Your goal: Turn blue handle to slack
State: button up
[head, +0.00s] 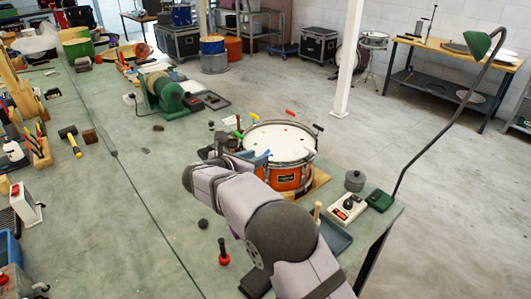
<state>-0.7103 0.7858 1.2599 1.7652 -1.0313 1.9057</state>
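An orange drum (287,180) with a white head (280,141) and a metal rim stands at the bench's right part. Small coloured handles stick out around its rim. My gripper (234,154) is at the drum's left side, close to the blue handle. Its fingers are small and partly covered by my wrist, so I cannot tell whether they are open or touch the handle.
Other handles on the rim are green (238,134), yellow (254,116), red (290,112) and black (318,127). A control box (346,209) and a grey canister (354,181) stand right of the drum. A green machine (163,94) stands behind.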

aim_at(265, 152)
jog(key=shift+p+x, duration=1.4)
jog(key=shift+x, duration=2.05)
grip_shut()
